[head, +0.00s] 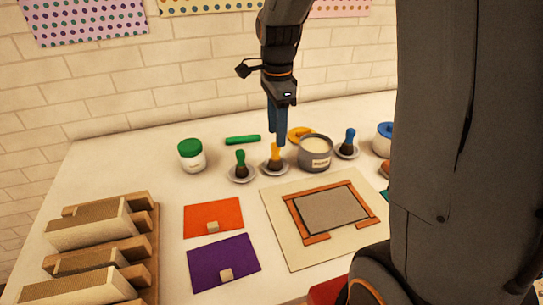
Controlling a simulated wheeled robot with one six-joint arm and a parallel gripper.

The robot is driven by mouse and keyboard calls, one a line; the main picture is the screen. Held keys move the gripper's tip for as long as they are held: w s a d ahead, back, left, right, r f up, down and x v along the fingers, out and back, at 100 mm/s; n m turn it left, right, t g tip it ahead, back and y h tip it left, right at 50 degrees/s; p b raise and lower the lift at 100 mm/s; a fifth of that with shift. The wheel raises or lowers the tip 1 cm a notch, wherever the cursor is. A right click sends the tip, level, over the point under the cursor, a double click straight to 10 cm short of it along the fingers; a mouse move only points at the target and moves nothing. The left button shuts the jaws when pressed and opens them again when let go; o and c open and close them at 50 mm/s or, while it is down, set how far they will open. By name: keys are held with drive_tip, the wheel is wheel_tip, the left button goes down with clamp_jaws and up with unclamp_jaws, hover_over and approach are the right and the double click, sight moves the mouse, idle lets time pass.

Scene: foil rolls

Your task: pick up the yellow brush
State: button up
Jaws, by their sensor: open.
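The yellow brush (275,152) stands upright on a small dish near the middle of the white table, with its yellow handle up and dark bristles down. My gripper (278,137) points downward just above and beside the brush handle, and its blue fingers partly overlap the view of it. The gripper is open, and nothing shows between its fingers. I cannot tell from this one view whether the fingers are in front of or around the handle top.
A green brush (240,161) stands close at left, a grey pot (316,158) close at right, and a blue brush (349,140) beyond it. A green-lidded jar (191,155), a framed board (332,211) and orange (211,213) and purple (219,262) sheets lie around.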

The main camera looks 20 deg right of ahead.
drive_tip(key=shift+s+a+f+p, duration=0.1)
drive_tip(key=shift+f+p, duration=0.4)
drive_tip(key=shift+f, duration=0.8)
drive_tip(key=shift+s+a+f+p, duration=0.1)
drive_tip(key=shift+f+p, duration=0.35)
drive_tip(key=shift+f, duration=0.8)
clamp_jaws()
drive_tip(key=shift+r+b, duration=1.25)
drive_tip(key=shift+r, duration=3.8)
